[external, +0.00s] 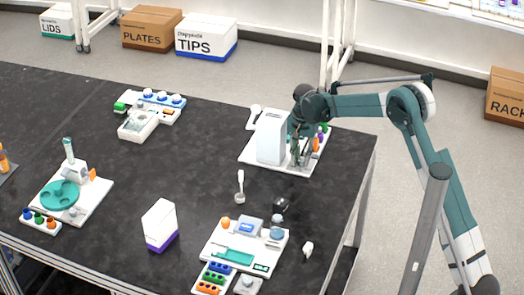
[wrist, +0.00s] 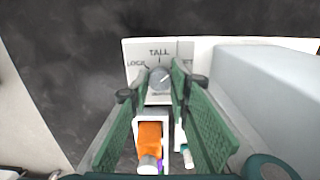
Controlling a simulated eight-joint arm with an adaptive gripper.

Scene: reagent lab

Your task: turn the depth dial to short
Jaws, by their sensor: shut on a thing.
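The depth dial (wrist: 160,82) is a round grey knob on a white panel (wrist: 135,50) in the wrist view. "TALL" is printed above it and "LOCK" to its left; a label at right is partly hidden. A pale line on the dial slants up and to the right. My gripper (wrist: 159,74) has its green fingers on either side of the dial, shut on it. In the external view my gripper (external: 299,150) reaches down beside the tall white block of the device (external: 271,137); the dial is hidden there.
An orange-bodied vial (wrist: 150,138) stands between my fingers, nearer the wrist. The tall white block (wrist: 270,85) is close on the right.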

